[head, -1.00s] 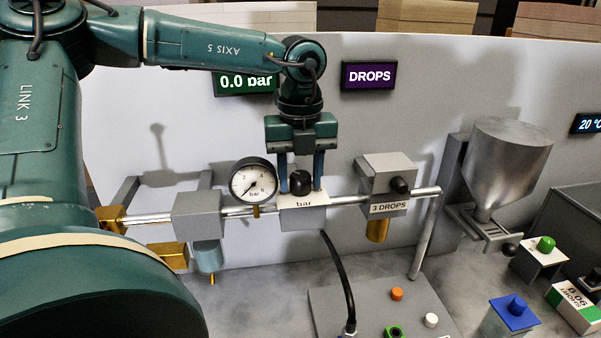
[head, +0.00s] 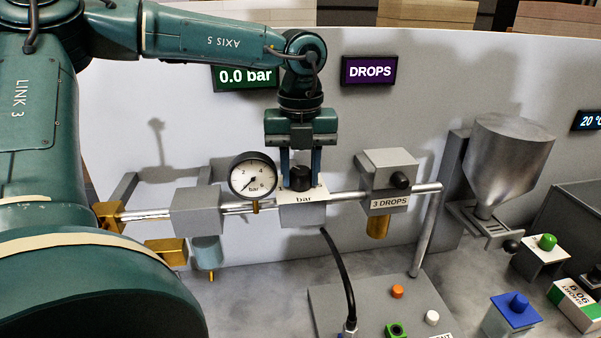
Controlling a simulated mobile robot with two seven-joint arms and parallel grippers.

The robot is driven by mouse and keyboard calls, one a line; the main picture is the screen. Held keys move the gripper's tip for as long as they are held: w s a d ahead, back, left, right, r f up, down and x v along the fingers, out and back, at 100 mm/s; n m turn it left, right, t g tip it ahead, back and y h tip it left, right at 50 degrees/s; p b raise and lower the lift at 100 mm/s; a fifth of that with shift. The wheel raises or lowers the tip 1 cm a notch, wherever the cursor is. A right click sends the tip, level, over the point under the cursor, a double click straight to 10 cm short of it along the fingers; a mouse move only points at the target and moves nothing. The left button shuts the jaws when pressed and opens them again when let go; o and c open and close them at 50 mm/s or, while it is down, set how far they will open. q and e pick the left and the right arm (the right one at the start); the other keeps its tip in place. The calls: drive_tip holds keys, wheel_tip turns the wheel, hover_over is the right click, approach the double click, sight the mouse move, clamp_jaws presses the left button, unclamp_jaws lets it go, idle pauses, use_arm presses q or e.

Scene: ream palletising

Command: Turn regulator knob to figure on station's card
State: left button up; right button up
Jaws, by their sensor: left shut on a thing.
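The black regulator knob (head: 301,178) stands on top of the regulator block (head: 303,214), which carries a white label reading "bar". My left gripper (head: 301,182) points straight down with its blue fingers on both sides of the knob, shut on it. The round pressure gauge (head: 253,175) sits just left of the regulator, its needle at the low end. The green display (head: 245,78) reads "0.0 bar". The station's card with the figure cannot be made out. My right gripper is not in view.
A valve block (head: 389,170) with a "3 DROPS" label (head: 388,203) is right of the regulator on the same pipe. A purple "DROPS" display (head: 369,71) hangs behind. A metal hopper (head: 507,150) stands at right. A black hose (head: 341,270) runs below the regulator to a button panel (head: 371,287).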

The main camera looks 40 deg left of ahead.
use_arm(q)
drive_tip(key=m+b, duration=0.2)
drive_tip(key=m, duration=0.6)
drive_tip(key=shift+b, duration=0.35)
drive_tip(key=m, duration=0.4)
drive_tip(key=shift+r+m, duration=0.1)
drive_tip(key=shift+m, duration=2.1)
drive_tip(key=o, duration=0.7)
